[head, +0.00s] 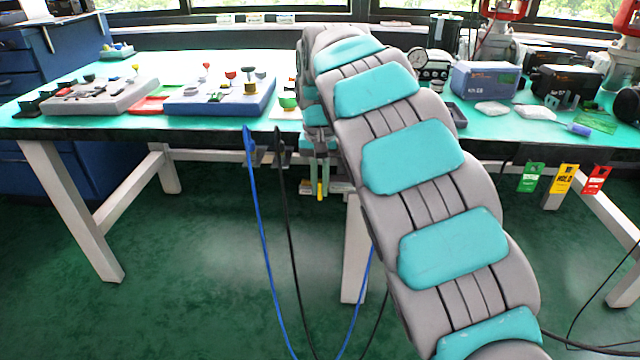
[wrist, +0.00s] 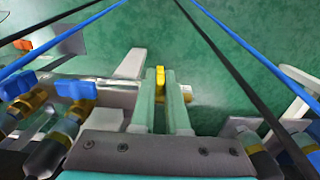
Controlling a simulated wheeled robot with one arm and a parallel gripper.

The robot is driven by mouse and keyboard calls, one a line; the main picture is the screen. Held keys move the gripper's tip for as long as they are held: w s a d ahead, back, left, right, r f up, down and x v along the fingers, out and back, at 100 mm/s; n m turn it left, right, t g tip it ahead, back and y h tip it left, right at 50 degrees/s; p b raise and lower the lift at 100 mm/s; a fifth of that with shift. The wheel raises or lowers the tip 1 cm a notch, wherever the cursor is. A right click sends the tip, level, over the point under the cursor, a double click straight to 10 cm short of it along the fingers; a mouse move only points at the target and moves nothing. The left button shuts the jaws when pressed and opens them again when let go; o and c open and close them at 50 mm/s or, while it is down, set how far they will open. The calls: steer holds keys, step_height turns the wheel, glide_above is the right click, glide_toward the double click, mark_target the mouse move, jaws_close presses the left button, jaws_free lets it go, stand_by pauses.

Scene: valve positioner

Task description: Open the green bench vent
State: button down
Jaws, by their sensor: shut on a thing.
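My gripper (wrist: 162,112) is at the front edge of the bench, its two pale green fingers closed on a yellow handle (wrist: 160,76).
Two blue valve handles (wrist: 76,89) (wrist: 15,86) on brass bodies are left of my gripper in the wrist view. Blue hoses (head: 262,230) and a black hose (head: 289,235) hang in front of the bench (head: 60,132). Colored tags (head: 563,179) hang at right.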

steer(key=shift+f, duration=0.1)
stand_by(0.4)
steer(key=shift+d+y+b, duration=0.15)
steer(key=shift+y+b, duration=0.75)
steer(key=shift+y, duration=0.1)
steer(key=shift+d+y, duration=0.1)
steer(key=shift+y, duration=0.4)
steer(key=c, duration=0.9)
jaws_free()
steer(key=shift+b+v, duration=0.3)
steer(key=shift+v, duration=3.7)
